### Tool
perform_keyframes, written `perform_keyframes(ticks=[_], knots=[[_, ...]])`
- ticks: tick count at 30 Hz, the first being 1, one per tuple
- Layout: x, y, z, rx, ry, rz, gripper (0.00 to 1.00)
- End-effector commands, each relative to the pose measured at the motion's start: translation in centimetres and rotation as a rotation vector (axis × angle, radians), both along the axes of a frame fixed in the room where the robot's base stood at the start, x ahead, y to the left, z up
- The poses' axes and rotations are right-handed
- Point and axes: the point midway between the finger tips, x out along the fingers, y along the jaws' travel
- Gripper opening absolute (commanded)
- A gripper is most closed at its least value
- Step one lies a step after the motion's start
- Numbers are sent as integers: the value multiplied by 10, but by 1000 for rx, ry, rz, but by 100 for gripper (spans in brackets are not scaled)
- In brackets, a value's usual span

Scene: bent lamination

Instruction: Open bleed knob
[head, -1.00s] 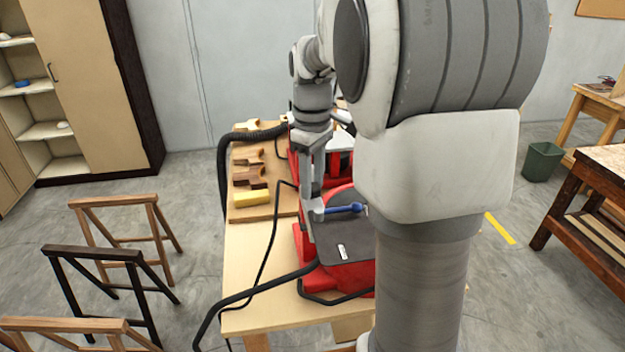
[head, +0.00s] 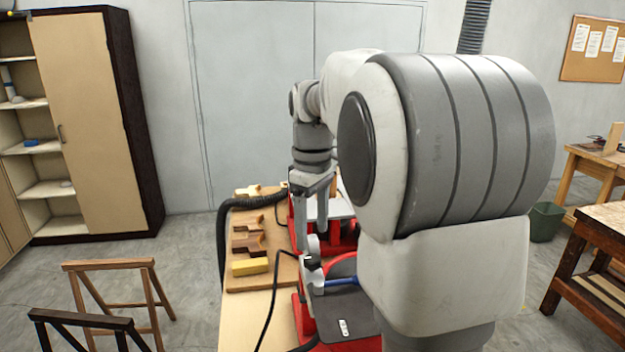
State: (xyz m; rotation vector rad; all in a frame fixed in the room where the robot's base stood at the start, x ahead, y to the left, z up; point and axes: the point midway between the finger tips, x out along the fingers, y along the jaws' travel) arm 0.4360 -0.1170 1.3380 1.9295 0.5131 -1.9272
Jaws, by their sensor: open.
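My gripper (head: 311,240) points down over the red machine (head: 304,318) on the bench, its fingers apart with nothing seen between them. A blue handle (head: 340,282) sticks out to the right just below the fingers, from a small grey part (head: 313,270). I cannot tell whether the fingers touch this part. I cannot pick out the bleed knob for certain; the parts around the fingertips are too small to tell. My own arm hides the right side of the machine.
A wooden board (head: 262,280) with several wooden pieces and a yellow block (head: 250,267) lies left of the machine. A dark hose (head: 222,235) and a black cable (head: 270,300) run along the bench (head: 240,318). Wooden trestles (head: 108,265) stand on the floor at left.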

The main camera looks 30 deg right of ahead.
Motion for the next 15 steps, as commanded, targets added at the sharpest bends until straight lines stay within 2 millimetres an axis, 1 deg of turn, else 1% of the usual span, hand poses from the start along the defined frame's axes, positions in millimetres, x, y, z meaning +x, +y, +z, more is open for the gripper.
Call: perform_keyframes(ticks=[1,6,9,12,15], knots=[[1,0,14,-1,-5,0,72],[1,0,56,-1,-4,0,72],[1,0,77,-2,-3,0,72],[0,0,94,-1,-2,1,72],[0,0,106,0,-1,0,72]])
